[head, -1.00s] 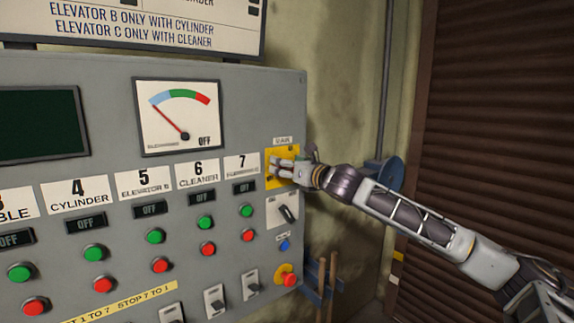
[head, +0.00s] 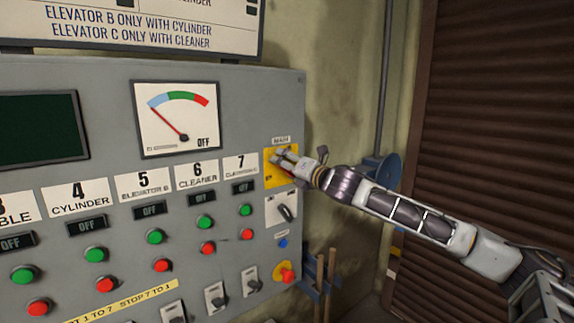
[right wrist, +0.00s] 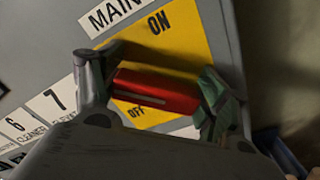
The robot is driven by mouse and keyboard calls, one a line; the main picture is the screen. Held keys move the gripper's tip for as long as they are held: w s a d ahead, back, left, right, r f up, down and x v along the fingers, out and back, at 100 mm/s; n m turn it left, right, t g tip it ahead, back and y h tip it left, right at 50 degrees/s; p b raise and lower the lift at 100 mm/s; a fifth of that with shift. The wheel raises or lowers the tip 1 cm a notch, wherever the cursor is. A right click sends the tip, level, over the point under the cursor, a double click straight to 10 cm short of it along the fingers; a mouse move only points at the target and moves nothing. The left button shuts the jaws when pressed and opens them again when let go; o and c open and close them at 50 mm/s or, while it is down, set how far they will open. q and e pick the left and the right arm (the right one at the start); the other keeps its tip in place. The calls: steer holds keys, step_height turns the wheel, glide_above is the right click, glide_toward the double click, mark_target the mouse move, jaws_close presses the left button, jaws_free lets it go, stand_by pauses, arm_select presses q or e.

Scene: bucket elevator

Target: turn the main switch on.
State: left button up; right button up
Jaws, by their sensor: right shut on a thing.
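The main switch is a red handle (right wrist: 158,90) on a yellow plate (right wrist: 185,45) marked ON and OFF, under a MAIN label. In the right wrist view the handle lies between the two fingers of my right gripper (right wrist: 155,88), which is shut on it. In the head view the yellow plate (head: 269,181) is at the panel's upper right edge. My right gripper (head: 281,161) covers much of it there, and the handle is mostly hidden. My left gripper is not in view.
A gauge (head: 176,117) with its needle at the left end sits left of the switch. Below are a black selector (head: 285,212), a blue button (head: 283,243) and a red emergency knob (head: 287,275). Rows of green and red buttons fill the panel. A shutter (head: 500,120) stands at right.

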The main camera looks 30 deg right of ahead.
steer(key=m, duration=0.4)
steer(key=shift+d+f+m, duration=0.15)
steer(key=shift+f+m, duration=0.15)
steer(key=m, duration=0.4)
steer(key=shift+f+m+b, duration=0.2)
steer(key=shift+m+b, duration=0.1)
steer(key=o, duration=1)
steer(key=shift+d, duration=0.1)
steer(key=shift+s+d, duration=0.3)
steer(key=shift+s, duration=0.65)
steer(key=shift+s+a, duration=0.2)
steer(key=shift+s, duration=0.35)
steer(key=shift+s+d, duration=0.2)
steer(key=shift+s, duration=2.05)
steer(key=shift+s+d, duration=0.15)
steer(key=shift+s, duration=2.1)
